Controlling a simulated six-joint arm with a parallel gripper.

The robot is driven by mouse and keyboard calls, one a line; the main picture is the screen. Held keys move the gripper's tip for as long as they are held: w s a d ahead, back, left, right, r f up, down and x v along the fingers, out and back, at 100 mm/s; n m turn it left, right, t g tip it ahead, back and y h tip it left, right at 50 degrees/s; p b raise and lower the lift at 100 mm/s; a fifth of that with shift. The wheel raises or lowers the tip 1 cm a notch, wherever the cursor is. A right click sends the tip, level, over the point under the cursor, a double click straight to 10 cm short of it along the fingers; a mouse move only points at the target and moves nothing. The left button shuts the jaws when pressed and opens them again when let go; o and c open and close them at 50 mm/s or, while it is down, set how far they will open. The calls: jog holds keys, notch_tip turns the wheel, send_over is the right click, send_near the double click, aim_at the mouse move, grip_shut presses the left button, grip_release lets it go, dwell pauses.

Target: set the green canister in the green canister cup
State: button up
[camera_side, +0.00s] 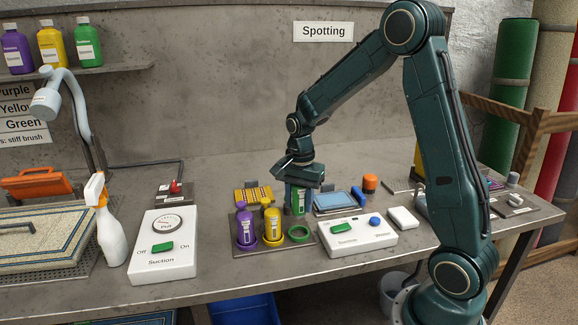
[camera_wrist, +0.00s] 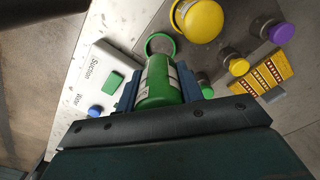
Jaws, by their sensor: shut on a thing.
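My gripper (camera_side: 298,202) is shut on the green canister (camera_side: 299,205), which is upright behind and slightly above the green canister cup (camera_side: 299,234). In the wrist view the green canister (camera_wrist: 158,82) sits between my gripper's fingers (camera_wrist: 158,90). The green canister cup (camera_wrist: 160,42) is an empty green ring just past the canister's end. The purple canister (camera_side: 246,228) and the yellow canister (camera_side: 272,228) stand in their cups on the same dark plate (camera_side: 262,251). The yellow canister also shows in the wrist view (camera_wrist: 200,20).
A white control box (camera_side: 356,238) stands right of the cups. The suction box (camera_side: 164,246) and a spray bottle (camera_side: 108,230) stand to the left. A yellow striped brush (camera_side: 254,195) and a blue-grey pad (camera_side: 334,203) lie behind. Bare table shows left of the dark plate.

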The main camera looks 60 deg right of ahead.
aim_at(299, 217)
jog(key=shift+f, duration=0.1)
jog(key=shift+f, duration=2.7)
jog(key=shift+f, duration=0.6)
jog(key=o, duration=1)
notch_tip(299, 217, up, 14)
jog(key=shift+f, duration=0.1)
